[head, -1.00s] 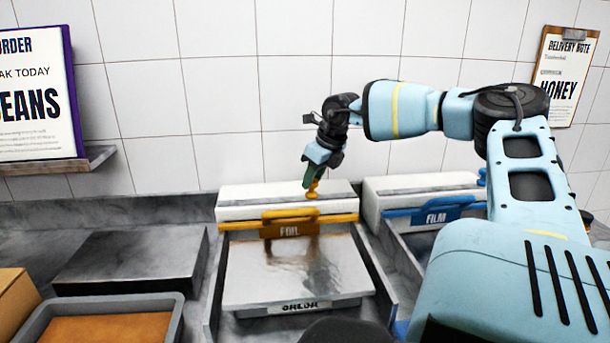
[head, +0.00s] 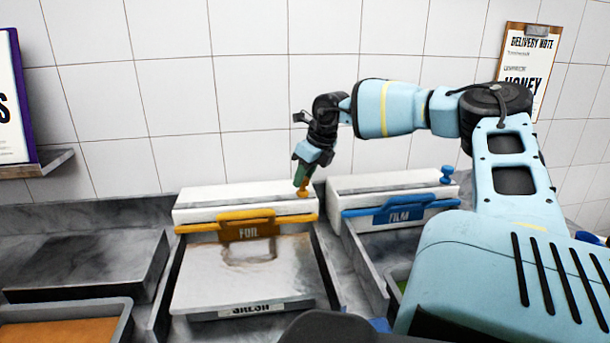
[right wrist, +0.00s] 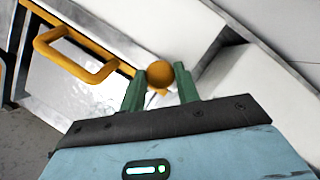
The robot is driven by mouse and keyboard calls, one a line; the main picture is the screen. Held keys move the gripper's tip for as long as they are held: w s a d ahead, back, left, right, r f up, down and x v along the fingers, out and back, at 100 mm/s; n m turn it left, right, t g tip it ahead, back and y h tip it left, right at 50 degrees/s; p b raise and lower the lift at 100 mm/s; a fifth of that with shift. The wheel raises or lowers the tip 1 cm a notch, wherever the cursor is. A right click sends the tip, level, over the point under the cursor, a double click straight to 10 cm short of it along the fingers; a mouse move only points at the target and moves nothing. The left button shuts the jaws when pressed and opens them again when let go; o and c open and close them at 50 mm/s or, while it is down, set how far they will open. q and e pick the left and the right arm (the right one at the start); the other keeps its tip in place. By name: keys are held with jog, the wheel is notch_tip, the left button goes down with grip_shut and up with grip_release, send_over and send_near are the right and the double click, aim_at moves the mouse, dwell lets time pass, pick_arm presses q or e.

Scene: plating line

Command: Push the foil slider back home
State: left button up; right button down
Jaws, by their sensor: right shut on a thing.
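The foil dispenser (head: 190,210) is a white box with an orange bar and a FOIL label, in the middle of the head view. Its slider, an orange knob (head: 304,192), stands near the right end of the slot on top. My right gripper (head: 301,177) is shut on this knob, reaching down from above. In the right wrist view the round orange knob (right wrist: 160,73) sits between the green fingertips (right wrist: 158,82). My left gripper is not in view.
A film dispenser (head: 350,193) with a blue bar and blue knob (head: 447,174) stands just right of the foil one. A foil-covered tray (head: 200,280) lies in front of the foil dispenser. A dark slab (head: 90,262) and a grey-rimmed tray (head: 125,318) are at left.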

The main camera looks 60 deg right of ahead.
jog(key=shift+s+d, duration=0.1)
jog(key=c, duration=1)
grip_release()
jog(key=shift+s+d, duration=0.1)
jog(key=shift+s, duration=0.05)
jog(key=shift+c, duration=0.2)
jog(key=shift+r, duration=0.25)
jog(key=v, duration=0.7)
jog(key=shift+p, duration=0.3)
jog(key=shift+s+r, duration=0.1)
